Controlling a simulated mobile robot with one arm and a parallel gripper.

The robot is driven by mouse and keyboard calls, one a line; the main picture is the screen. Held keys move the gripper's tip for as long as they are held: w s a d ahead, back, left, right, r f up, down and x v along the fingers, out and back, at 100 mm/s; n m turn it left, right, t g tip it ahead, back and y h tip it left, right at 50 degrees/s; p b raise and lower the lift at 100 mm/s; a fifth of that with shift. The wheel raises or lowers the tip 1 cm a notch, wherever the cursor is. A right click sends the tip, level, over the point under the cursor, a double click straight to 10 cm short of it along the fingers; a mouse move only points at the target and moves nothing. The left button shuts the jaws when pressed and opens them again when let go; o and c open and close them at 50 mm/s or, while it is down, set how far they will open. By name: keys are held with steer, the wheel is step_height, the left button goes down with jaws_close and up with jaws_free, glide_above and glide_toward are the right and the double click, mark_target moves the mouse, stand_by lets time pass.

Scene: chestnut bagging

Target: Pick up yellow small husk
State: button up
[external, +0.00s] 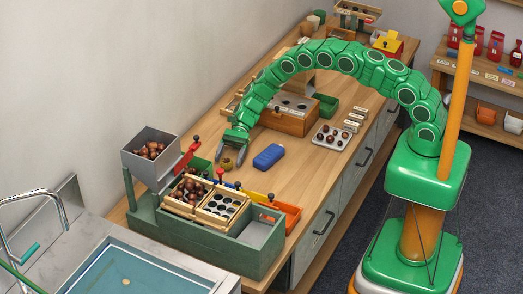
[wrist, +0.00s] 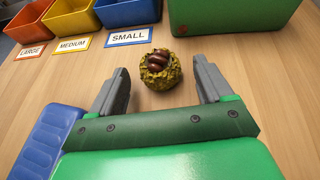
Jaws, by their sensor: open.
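The yellow small husk (wrist: 160,72) is a rough yellow-green ball with brown chestnuts showing in its open top. In the wrist view it sits on the wooden table just beyond my gripper (wrist: 162,90), roughly centred ahead of the two grey fingers. The fingers are apart and nothing is between them. In the external view my gripper (external: 233,146) is low over the table, and the husk (external: 227,163) shows just below it.
A blue block (external: 268,157) lies right of my gripper. The green sorting station (external: 200,240) stands in front.

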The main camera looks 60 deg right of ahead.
steer(key=shift+a+f, duration=0.15)
steer(key=shift+a, duration=0.2)
steer(key=shift+c, duration=0.2)
steer(key=c, duration=1.1)
